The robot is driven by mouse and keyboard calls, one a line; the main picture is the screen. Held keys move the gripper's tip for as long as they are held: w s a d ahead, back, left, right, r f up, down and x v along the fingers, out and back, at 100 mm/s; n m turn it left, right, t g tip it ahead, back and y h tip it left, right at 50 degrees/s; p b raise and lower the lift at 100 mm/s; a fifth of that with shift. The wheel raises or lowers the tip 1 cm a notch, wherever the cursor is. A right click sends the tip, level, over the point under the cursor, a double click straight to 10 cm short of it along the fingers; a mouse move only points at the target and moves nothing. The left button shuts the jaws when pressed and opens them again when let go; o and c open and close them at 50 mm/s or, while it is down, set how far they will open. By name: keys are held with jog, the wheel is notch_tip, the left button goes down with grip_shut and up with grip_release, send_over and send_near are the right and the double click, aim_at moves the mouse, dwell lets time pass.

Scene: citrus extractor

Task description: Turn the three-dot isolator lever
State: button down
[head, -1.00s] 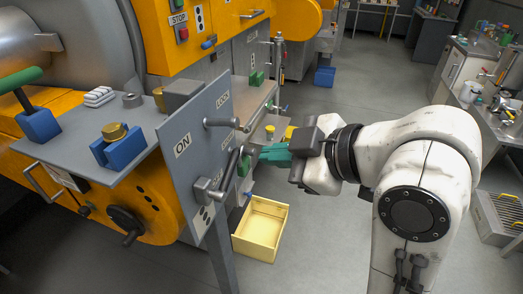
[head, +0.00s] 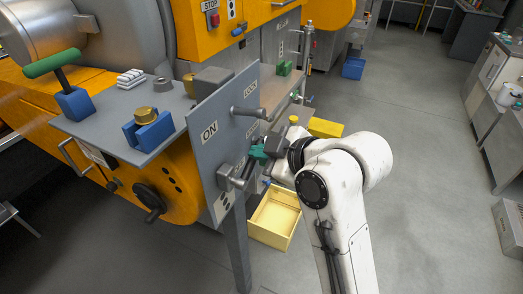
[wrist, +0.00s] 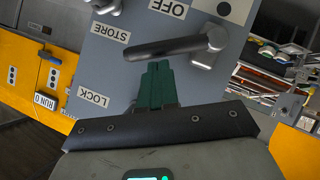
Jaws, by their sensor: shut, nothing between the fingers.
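The isolator lever (head: 240,178) is a grey bar on a round hub, low on the grey upright panel (head: 208,160). A three-dot plate (head: 224,205) sits just below its hub. My gripper (head: 257,154) is at the panel beside the lever's bar, with green fingers together and nothing between them. In the wrist view the lever bar (wrist: 165,47) runs across just beyond the gripper's fingertips (wrist: 157,65), its hub at right. I cannot tell whether they touch. Labels OFF, STORE and LOCK show upside down there.
Another grey handle (head: 250,112) sticks out higher on the panel. A yellow crate (head: 275,220) stands on the floor below my arm. A blue-and-brass fitting (head: 148,130) and a green-handled lever (head: 60,68) are on the machine's shelf.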

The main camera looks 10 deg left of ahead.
jog(key=shift+w+f, duration=0.1)
jog(key=shift+f, duration=0.05)
dwell(0.4)
jog(key=w+f+m+g+p, duration=0.1)
jog(key=p, duration=0.1)
jog(key=w+d+f+m+g+p, duration=0.1)
jog(key=f+g, duration=0.1)
jog(key=shift+w+m+y+p, duration=0.2)
jog(key=shift+m+y+p, duration=0.1)
jog(key=shift+p, duration=0.1)
dwell(0.6)
